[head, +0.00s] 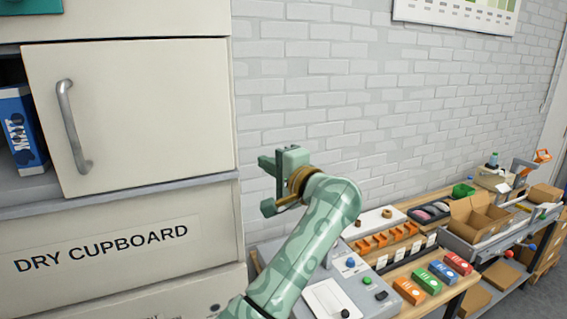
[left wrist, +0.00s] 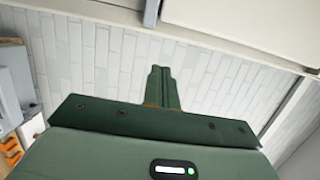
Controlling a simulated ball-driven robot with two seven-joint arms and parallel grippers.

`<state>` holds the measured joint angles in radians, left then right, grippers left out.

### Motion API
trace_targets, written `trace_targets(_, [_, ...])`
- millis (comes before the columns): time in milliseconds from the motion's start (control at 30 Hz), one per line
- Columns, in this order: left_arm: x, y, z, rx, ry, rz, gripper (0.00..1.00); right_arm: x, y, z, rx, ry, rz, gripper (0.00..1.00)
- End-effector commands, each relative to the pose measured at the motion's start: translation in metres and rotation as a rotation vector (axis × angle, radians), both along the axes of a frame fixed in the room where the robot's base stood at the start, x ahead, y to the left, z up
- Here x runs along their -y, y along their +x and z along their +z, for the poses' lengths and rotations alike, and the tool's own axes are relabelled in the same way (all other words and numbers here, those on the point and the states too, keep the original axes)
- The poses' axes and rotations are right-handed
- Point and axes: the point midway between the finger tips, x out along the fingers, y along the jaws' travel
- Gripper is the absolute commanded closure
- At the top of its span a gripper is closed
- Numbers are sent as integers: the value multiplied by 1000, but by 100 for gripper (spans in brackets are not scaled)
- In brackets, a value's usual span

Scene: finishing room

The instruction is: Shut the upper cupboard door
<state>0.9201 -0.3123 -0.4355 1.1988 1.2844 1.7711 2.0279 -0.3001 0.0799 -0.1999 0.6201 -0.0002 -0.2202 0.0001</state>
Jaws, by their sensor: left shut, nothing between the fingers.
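The upper cupboard door (head: 140,110) is a cream panel with a grey bar handle (head: 74,127) near its left edge. It stands ajar, with a gap at its left side showing the shelf inside. My left gripper (head: 264,163) is green, shut and empty, right of the door's right edge and apart from it in the picture, in front of the white brick wall. Its closed fingers (left wrist: 159,85) also show in the left wrist view, with a pale panel at the upper right. My right gripper is not in view.
A blue box (head: 22,132) stands inside the cupboard at the gap. A closed lower front labelled DRY CUPBOARD (head: 100,272) is below. At right, a workbench holds a grey control box (head: 335,290), coloured boxes (head: 441,272) and cardboard bins (head: 480,218).

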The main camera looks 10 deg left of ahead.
Motion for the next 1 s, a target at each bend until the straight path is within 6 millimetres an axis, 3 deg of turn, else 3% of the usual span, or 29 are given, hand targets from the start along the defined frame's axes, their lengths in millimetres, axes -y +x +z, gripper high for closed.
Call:
trace_targets(67, [-13,7,4,-1,3,3,100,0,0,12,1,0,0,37])
trace_targets(367, [-39,-14,1,-1,1,1,100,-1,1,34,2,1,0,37])
trace_targets(833, [-43,-16,-1,-2,3,1,100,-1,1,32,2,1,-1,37])
trace_targets(1000, [-61,-16,-5,0,0,2,100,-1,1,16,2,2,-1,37])
